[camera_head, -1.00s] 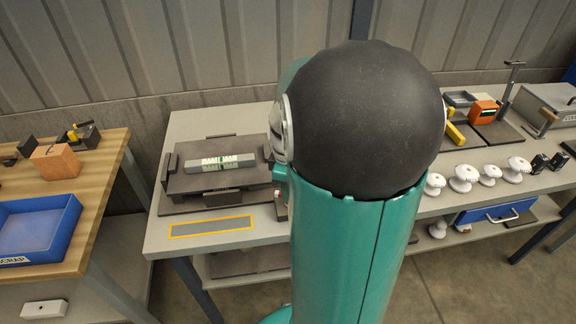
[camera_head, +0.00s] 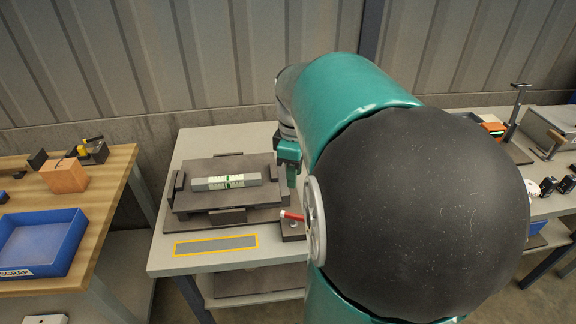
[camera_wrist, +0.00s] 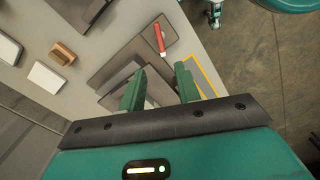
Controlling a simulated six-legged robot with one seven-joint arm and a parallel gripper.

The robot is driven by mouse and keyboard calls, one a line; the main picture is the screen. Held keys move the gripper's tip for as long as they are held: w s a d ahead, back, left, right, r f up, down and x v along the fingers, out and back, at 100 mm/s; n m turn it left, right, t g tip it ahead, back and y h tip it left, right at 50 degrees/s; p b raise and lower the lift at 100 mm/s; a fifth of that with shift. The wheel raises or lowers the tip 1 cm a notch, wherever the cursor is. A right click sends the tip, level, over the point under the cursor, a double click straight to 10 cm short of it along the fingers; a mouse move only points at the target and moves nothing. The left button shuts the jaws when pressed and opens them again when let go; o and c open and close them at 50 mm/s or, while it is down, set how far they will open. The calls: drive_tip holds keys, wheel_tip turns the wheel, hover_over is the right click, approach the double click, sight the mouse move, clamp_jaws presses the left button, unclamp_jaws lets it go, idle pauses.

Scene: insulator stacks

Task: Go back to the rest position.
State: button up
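My gripper (camera_head: 290,165) hangs beside the right edge of a dark fixture plate (camera_head: 185,205) on the grey bench, partly covered by my own arm. In the wrist view my gripper (camera_wrist: 159,84) has its two green fingers spread apart with nothing held between them. A pale grey bar with green and white markings (camera_head: 227,181) lies on the fixture, apart from my gripper. A red handle (camera_head: 292,216) on a small dark base sits in front of my gripper, and it also shows in the wrist view (camera_wrist: 160,40).
A yellow-edged grey strip (camera_head: 216,245) lies on the bench front. On the left wooden table are a blue scrap tray (camera_head: 74,245) and an orange-brown block (camera_head: 64,175). My arm hides much of the right bench, where a grey case (camera_head: 552,125) stands.

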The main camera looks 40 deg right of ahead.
drive_tip(key=s+a+r+m+t, duration=0.1)
drive_tip(key=s+a+m+t, duration=0.1)
drive_tip(key=a, duration=0.9)
drive_tip(key=s+a+r+m+t, duration=0.2)
drive_tip(key=s+a+m+t, duration=0.1)
drive_tip(key=a, duration=0.9)
drive_tip(key=shift+a+m+t, duration=0.15)
drive_tip(key=shift+m+t, duration=0.15)
drive_tip(key=shift+m, duration=0.3)
drive_tip(key=shift+o, duration=0.2)
drive_tip(key=shift+s, duration=0.1)
